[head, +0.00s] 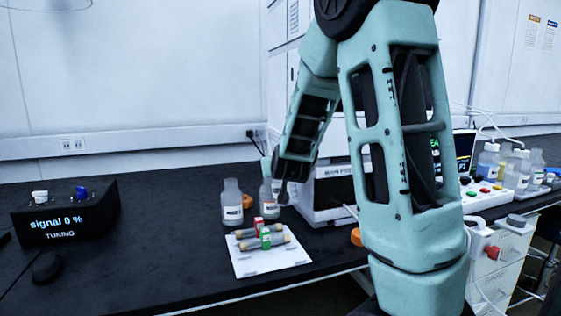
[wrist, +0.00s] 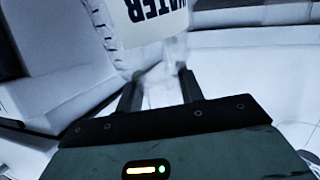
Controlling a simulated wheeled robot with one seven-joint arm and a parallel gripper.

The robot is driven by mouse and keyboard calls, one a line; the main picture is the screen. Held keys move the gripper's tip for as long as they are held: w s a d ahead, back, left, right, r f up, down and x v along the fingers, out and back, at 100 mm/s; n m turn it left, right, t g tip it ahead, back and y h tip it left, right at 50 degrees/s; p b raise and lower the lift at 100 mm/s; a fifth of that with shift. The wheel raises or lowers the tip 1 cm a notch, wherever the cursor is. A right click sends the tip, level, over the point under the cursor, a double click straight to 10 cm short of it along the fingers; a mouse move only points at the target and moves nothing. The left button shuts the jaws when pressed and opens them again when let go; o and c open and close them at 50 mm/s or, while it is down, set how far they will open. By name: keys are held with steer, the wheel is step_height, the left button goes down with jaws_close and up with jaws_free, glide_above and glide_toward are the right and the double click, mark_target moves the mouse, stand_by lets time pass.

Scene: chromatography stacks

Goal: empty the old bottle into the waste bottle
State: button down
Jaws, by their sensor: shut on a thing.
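My gripper (wrist: 158,90) is shut on a clear bottle (wrist: 166,55) in the wrist view. The bottle's white label reads WATER and appears upside down in that view. In the head view my arm hides most of the gripper; a pale bottle shape (head: 266,168) shows just left of my wrist, above a standing bottle (head: 268,192). Another clear, uncapped bottle (head: 232,203) with a small label stands upright to its left. Their labels are too small to read, so I cannot tell which is the waste bottle. Any liquid flow is not visible.
An orange cap (head: 248,201) lies beside the standing bottles. A white tray (head: 270,263) with two columns is in front. A tuning box (head: 66,212) reading signal 0 % is at left. Several bottles (head: 512,168) stand at right.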

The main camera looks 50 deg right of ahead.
steer(key=shift+w+r+p, duration=0.15)
steer(key=shift+r+p, duration=0.4)
steer(key=shift+p, duration=0.4)
steer(key=shift+w+r+p, duration=0.1)
steer(key=shift+p, duration=0.35)
steer(key=shift+r+g+p, duration=0.2)
steer(key=shift+g+p, duration=0.2)
steer(key=shift+p, duration=0.2)
steer(key=shift+w+d+r+n+g+y+p, duration=0.15)
steer(key=shift+w+r+n+g+y+p, duration=0.3)
steer(key=shift+p, duration=1.95)
steer(key=shift+f+g+p, duration=0.15)
steer(key=shift+g+p, duration=0.1)
steer(key=shift+p, duration=0.75)
steer(key=shift+f, duration=0.1)
steer(key=shift+g+y+p, duration=0.3)
steer(key=shift+y+p, duration=0.05)
steer(key=shift+p, duration=0.85)
steer(key=shift+f+n+p, duration=0.1)
steer(key=shift+n+p, duration=0.15)
steer(key=shift+p, duration=0.55)
